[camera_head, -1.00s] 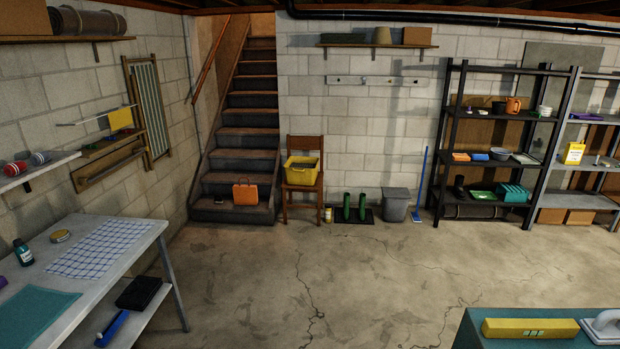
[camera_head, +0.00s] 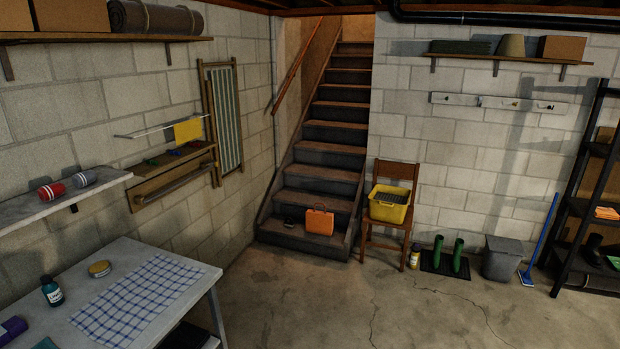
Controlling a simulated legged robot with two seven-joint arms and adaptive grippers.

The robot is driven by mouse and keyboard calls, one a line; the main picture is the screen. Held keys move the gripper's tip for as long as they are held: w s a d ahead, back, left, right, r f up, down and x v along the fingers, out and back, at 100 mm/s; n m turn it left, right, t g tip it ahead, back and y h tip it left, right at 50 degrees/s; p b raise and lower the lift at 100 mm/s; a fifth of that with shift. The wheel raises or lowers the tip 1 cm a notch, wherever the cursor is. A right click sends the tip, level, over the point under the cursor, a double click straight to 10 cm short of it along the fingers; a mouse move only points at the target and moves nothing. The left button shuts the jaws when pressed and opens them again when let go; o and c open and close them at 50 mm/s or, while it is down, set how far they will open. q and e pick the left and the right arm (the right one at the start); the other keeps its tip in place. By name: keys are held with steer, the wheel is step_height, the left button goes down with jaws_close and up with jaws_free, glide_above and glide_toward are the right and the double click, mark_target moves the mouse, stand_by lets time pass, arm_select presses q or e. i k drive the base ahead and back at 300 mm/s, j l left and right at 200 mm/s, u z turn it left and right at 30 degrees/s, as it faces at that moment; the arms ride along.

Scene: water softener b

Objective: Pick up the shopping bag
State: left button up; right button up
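An orange bag with a handle on top (camera_head: 319,222), the only bag-like thing I see, stands upright on a low step of the staircase (camera_head: 322,178). A small dark object (camera_head: 290,223) lies on the same step to its left. Neither of my grippers shows in the head view, and nothing is seen touching the bag.
A wooden chair (camera_head: 397,172) holding a yellow basket (camera_head: 389,205) stands right of the stairs. Green boots (camera_head: 458,256), a grey bin (camera_head: 500,258) and a blue broom (camera_head: 541,240) line the wall. A table (camera_head: 201,278) fills the lower left. The concrete floor in the middle is clear.

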mark_target(316, 222)
steer(key=i, duration=2.3)
